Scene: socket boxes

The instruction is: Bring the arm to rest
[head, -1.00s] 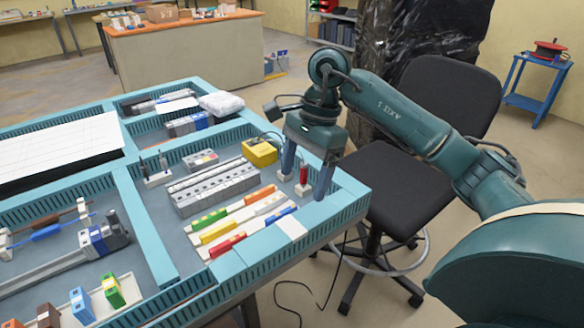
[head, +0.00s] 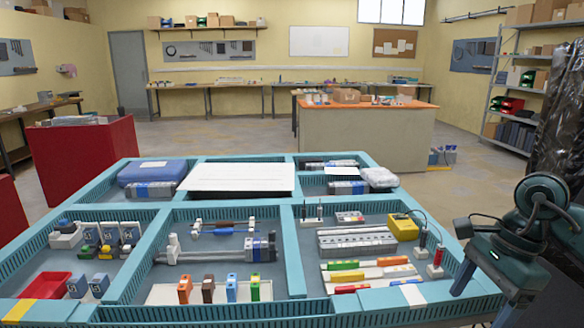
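My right gripper (head: 481,304) is at the lower right of the head view, over the table's right front edge. Its two fingers are apart with nothing seen between them. To its left, apart from it, a red probe (head: 438,256) stands upright in a small white holder (head: 435,271). A second probe (head: 423,238) stands just behind it, in another white holder (head: 421,253). A yellow box (head: 403,227) with a dark cable (head: 424,213) sits beside them. My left gripper is not in view.
The teal-framed table (head: 293,262) has several compartments. Near the gripper are a grey socket strip (head: 356,241) and coloured strips (head: 368,274). A red bin (head: 45,286) and blocks lie at left. An orange-topped bench (head: 368,133) stands behind. Floor between is clear.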

